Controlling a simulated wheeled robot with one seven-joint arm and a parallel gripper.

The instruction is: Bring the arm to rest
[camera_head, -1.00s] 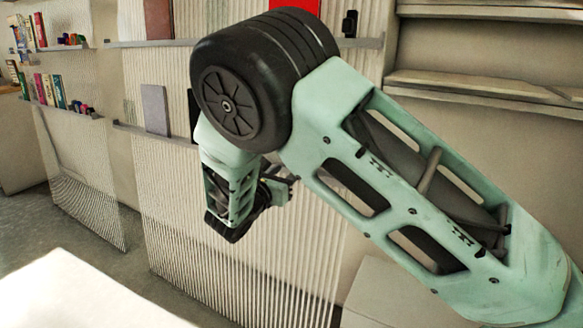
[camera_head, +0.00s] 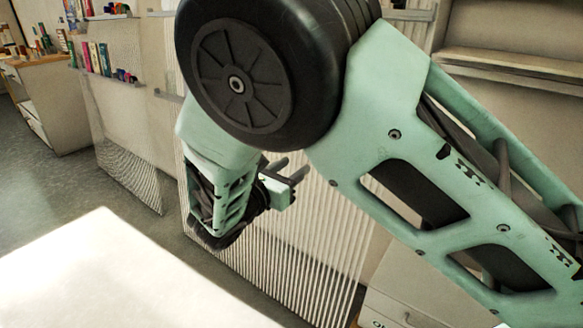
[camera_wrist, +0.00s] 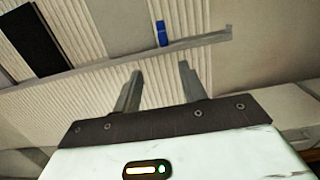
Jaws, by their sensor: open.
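My gripper (camera_wrist: 159,72) is open in the wrist view, with its two grey fingers apart and nothing between them. In the head view my gripper (camera_head: 290,174) shows small beyond the folded green arm, in front of the ribbed wall panel. My arm is bent at a large black joint in the upper middle of the head view and hides much of the wall behind it.
A white table top (camera_head: 105,275) fills the lower left, clear of objects. Ribbed panels (camera_head: 290,270) and wall shelves (camera_wrist: 130,62) stand behind the arm. A blue item (camera_wrist: 161,33) is by a shelf. A cabinet (camera_head: 52,105) stands far left, beyond open floor (camera_head: 65,180).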

